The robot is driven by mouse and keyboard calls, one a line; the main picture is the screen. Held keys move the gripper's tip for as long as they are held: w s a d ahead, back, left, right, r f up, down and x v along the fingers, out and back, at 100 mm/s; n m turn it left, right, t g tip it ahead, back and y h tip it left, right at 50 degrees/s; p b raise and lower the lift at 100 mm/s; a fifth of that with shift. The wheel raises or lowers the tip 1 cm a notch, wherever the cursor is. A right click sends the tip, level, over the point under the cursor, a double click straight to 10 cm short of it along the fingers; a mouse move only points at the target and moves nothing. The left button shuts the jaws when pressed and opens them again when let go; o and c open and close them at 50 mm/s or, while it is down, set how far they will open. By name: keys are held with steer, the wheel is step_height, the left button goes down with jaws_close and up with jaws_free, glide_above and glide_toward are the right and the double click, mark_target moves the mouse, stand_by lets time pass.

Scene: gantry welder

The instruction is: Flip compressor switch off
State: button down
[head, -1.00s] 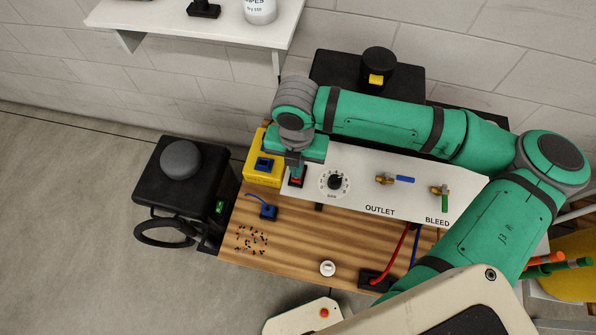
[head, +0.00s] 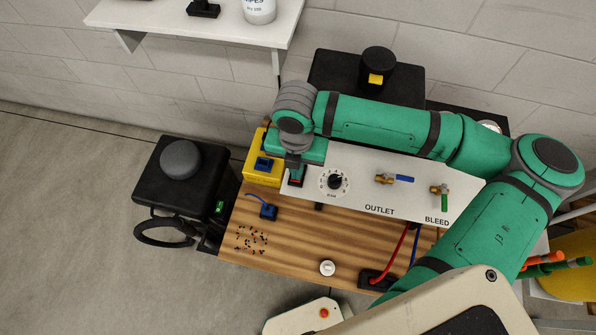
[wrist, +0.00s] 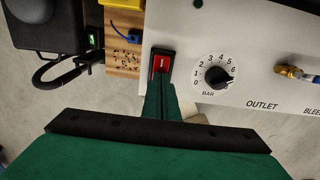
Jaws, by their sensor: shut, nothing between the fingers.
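The compressor switch is a red rocker in a black frame (wrist: 161,63) on the white panel. Its upper part shows a white mark in the wrist view; its lower end is hidden behind my fingers. It also shows small and red in the head view (head: 296,181). My gripper (wrist: 161,88) is shut and empty, with its fingertips at the lower end of the switch in the wrist view. In the head view my gripper (head: 294,167) is just above the switch. I cannot tell whether the tips touch it or which way the rocker is tilted.
A round BAR dial (wrist: 218,76) sits right of the switch, then the OUTLET valve (head: 394,179) and BLEED valve (head: 440,195). A yellow box (head: 262,171) with a blue socket stands close on the left. A wooden bench top (head: 300,235) lies in front.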

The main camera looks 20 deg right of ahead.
step_height(320, 180, up, 7)
stand_by(0.9)
steer(key=shift+w, duration=0.1)
stand_by(0.3)
